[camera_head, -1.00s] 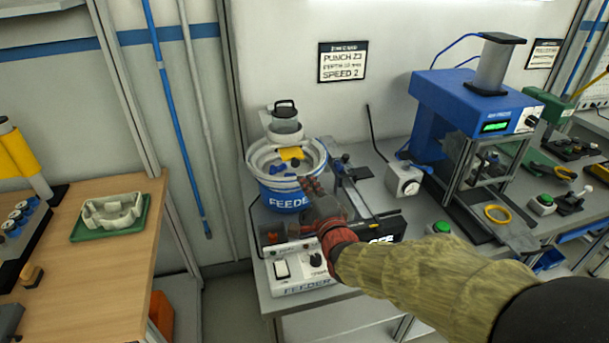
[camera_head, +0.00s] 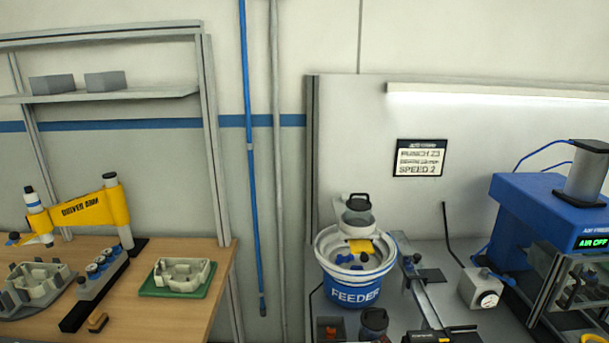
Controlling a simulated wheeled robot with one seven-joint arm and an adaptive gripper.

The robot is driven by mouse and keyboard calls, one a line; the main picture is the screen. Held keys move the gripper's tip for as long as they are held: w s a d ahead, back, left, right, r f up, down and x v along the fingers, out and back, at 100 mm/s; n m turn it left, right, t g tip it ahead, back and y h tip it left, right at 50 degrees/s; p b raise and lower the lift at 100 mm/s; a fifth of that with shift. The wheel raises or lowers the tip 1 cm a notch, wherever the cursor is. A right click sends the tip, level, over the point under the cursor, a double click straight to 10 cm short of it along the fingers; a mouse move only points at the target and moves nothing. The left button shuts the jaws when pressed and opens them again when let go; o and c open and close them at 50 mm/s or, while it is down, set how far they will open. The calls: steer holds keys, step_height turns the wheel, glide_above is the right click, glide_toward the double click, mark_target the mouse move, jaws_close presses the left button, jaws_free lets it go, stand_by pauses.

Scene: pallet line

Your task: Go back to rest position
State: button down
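My arm and gripper are out of this view, so the gripper's state does not show. The blue press (camera_head: 535,215) stands at the right edge, with a green display reading "AIR OFF".
A wooden bench (camera_head: 215,270) at left holds a green tray (camera_head: 178,280) with a pale casting, a black rack (camera_head: 95,295) and a yellow driver arm (camera_head: 80,210). A shelf (camera_head: 120,95) carries two grey boxes. A dial gauge (camera_head: 480,290) stands between feeder and press.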

steer(key=s+n+g, duration=0.1)
steer(key=s+f+n+g, duration=0.1)
steer(key=s, duration=0.1)
steer(key=s+n+g, duration=0.1)
steer(key=s, duration=0.1)
steer(key=shift+s+d+f+n, duration=0.15)
steer(key=shift+f+n, duration=0.2)
steer(key=shift+n, duration=0.05)
steer(key=s+r+n+g, duration=0.2)
steer(key=s+r+n, duration=0.2)
steer(key=s, duration=0.4)
steer(key=s+r+n+g, duration=0.3)
steer(key=s, duration=0.6)
steer(key=shift+t, duration=0.9)
steer(key=r, duration=0.5)
steer(key=shift+s+a+r, duration=0.1)
steer(key=shift+a+r, duration=0.1)
steer(key=shift+r, duration=0.2)
